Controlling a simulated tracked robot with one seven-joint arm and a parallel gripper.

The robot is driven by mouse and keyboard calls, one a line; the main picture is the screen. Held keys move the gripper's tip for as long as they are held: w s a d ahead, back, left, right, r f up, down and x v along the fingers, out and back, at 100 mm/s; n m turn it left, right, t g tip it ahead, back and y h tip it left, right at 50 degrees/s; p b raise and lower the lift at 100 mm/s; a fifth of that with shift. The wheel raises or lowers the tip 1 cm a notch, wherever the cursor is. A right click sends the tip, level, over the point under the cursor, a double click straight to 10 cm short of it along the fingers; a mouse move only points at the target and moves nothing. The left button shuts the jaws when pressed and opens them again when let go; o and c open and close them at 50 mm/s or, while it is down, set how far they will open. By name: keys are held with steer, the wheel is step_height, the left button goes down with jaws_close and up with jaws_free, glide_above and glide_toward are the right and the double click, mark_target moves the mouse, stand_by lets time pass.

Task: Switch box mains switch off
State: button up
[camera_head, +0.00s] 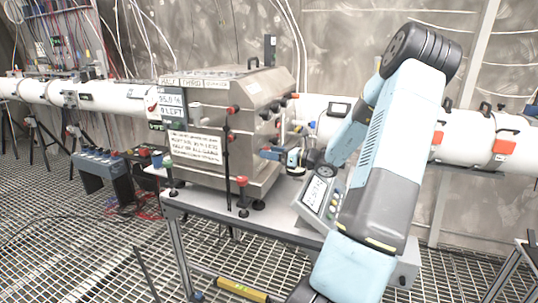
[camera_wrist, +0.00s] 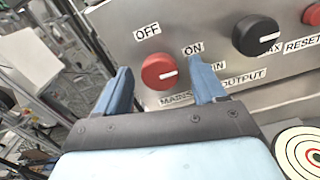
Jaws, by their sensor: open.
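In the wrist view, a red round knob (camera_wrist: 160,72) sits on a bare steel panel (camera_wrist: 215,20), with the label OFF above left, ON above right and MAINS below. Its white mark points right, towards the ON side. My gripper (camera_wrist: 160,63) is open, its two blue fingers on either side of the red knob. I cannot tell whether either finger touches it. In the head view, my gripper (camera_head: 270,154) is at the right side of a large steel box (camera_head: 205,97); the red knob cannot be made out there.
In the wrist view, a black knob (camera_wrist: 256,36) is right of the red one, with MIN, MAX and OUTPUT labels. A red RESET button (camera_wrist: 313,14) is at the right edge. In the head view, the box stands on a table (camera_head: 215,213) before a white pipe (camera_head: 465,135).

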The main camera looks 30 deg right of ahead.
steer(key=c, duration=1)
steer(key=shift+a, duration=0.35)
steer(key=shift+c, duration=0.2)
steer(key=shift+d, duration=0.2)
